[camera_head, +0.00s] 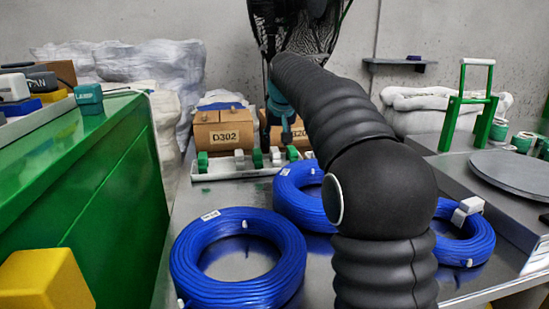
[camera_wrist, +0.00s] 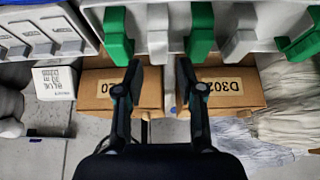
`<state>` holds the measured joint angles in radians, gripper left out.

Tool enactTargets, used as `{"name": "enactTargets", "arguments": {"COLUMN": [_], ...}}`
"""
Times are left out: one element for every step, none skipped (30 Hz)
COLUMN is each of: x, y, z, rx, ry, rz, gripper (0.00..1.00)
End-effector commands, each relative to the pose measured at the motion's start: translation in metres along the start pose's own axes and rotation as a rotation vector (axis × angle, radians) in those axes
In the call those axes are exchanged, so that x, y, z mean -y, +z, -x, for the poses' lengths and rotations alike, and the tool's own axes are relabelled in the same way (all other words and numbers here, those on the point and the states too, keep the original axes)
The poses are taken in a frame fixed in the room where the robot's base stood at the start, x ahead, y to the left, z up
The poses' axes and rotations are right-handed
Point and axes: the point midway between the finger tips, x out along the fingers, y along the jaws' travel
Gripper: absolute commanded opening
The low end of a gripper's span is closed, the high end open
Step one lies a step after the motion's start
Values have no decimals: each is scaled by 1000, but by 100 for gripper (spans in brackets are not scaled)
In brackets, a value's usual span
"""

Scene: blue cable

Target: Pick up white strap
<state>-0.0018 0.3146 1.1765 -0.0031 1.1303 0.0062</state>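White straps hang between green ones on a pale rack (camera_head: 222,171). In the wrist view, one white strap (camera_wrist: 158,35) hangs just beyond and between my fingertips, with green straps (camera_wrist: 118,35) (camera_wrist: 201,32) on either side. Another white strap (camera_wrist: 238,46) hangs farther right. In the head view, white straps show on the rack (camera_head: 239,158) (camera_head: 276,156). My gripper (camera_wrist: 160,68) is open, its two fingers apart with nothing seen held between them. In the head view my arm hides part of the rack's right side.
Cardboard boxes (camera_head: 223,133) marked D302 stand behind the rack. Blue cable coils (camera_head: 190,270) lie on the metal table in front of it. A green cabinet (camera_head: 125,180) stands at left. A white label box (camera_wrist: 54,83) shows at the wrist view's left.

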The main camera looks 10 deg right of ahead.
Motion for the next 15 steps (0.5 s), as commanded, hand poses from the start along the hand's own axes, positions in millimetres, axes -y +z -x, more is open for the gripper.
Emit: {"name": "enactTargets", "arguments": {"x": [1,1,1,1,2,2,2,2,2,2,2,1,0,0,-1], "y": [0,0,0,0,0,0,0,0,0,0,0,0,0,0,0], "z": [-6,-9,-11,-12,-13,-14,-15,-16,-19,-22,-25,-30,-34,-39,-44], "rx": [1,1,1,0,0,0,0,0,1,1,1,2,2,2,2], "ry": [0,-1,-1,-1,-1,-1,-1,-2,-2,-2,-2,-2,-2,-2,-2], "rz": [1,1,1,2,2,2,2,3,3,3,3,3,3,3,3], "gripper": [38,38,38,38,38,38,38,38,38,38,38,38,38,38,38]}}
